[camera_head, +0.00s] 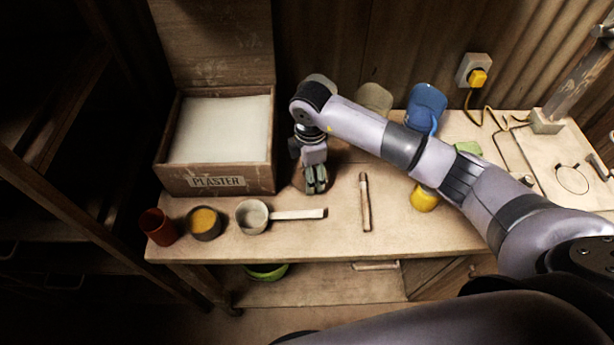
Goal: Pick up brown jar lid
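My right arm reaches in from the right across the bench, and its gripper (316,180) points down at the middle of the bench, just right of the plaster box. Its fingers look close together, but they are small and I cannot tell whether they are open, shut or holding something. I cannot pick out a brown jar lid with certainty. A tan rounded object (373,97) stands behind my arm, its lower part hidden. A reddish-brown cup (158,227) stands at the bench's front left. My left gripper is not in view.
The open plaster box (214,182) fills the back left. A bowl with yellow contents (205,222), a scoop (252,216) and a wooden stick (365,202) lie in front. A blue object (427,105) and a yellow one (424,198) are near my arm.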

